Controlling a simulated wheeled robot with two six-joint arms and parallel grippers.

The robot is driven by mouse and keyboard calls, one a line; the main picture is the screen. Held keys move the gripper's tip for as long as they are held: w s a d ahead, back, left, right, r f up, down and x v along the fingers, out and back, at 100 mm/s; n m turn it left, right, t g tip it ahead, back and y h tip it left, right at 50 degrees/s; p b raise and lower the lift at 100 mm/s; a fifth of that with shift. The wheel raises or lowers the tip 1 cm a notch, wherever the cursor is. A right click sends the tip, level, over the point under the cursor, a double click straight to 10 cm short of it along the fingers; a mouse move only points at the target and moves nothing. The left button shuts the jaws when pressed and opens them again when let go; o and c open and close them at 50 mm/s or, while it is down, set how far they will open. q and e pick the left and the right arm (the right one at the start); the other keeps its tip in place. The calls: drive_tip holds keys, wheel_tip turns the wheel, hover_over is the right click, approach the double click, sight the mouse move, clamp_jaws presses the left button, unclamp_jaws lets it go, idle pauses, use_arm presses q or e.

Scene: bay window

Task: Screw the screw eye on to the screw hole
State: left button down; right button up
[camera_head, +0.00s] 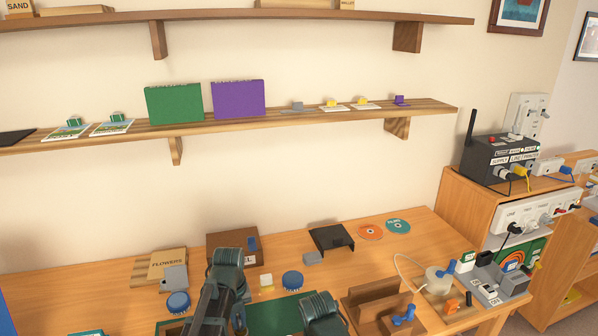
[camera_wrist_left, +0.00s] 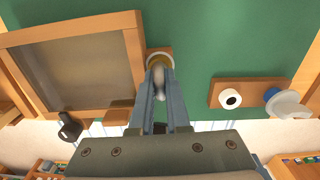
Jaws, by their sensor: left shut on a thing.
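My left gripper (camera_wrist_left: 158,78) is shut on a small silvery piece, likely the screw eye (camera_wrist_left: 159,70), in the left wrist view. It overlaps a round yellowish ring (camera_wrist_left: 160,59) on a wooden block (camera_wrist_left: 152,49) on the green board. I cannot tell whether the piece touches the ring or whether the screw hole is inside it; the fingers hide that spot. In the head view my left arm reaches over the green board (camera_head: 280,316) and its gripper (camera_head: 240,318) is mostly hidden.
A wood-framed panel (camera_wrist_left: 132,98) lies left of the fingers in the left wrist view. A wooden block (camera_wrist_left: 220,85) with a white ring is to the right. Blue round knobs (camera_head: 293,281), a brown box (camera_head: 215,240) and a black stand (camera_head: 330,236) crowd the bench.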

sight(238, 316)
use_arm(q)
drive_tip(key=c, duration=0.8)
unclamp_jaws()
drive_tip(key=shift+s, duration=0.15)
drive_tip(key=shift+a+f, duration=0.1)
drive_tip(key=shift+w+r+p, duration=0.25)
drive_tip(key=shift+r+p, duration=0.05)
drive_tip(key=shift+p, duration=0.05)
wheel_tip(238, 316, up, 9)
drive_tip(key=p, duration=0.8)
drive_tip(key=shift+f, duration=0.2)
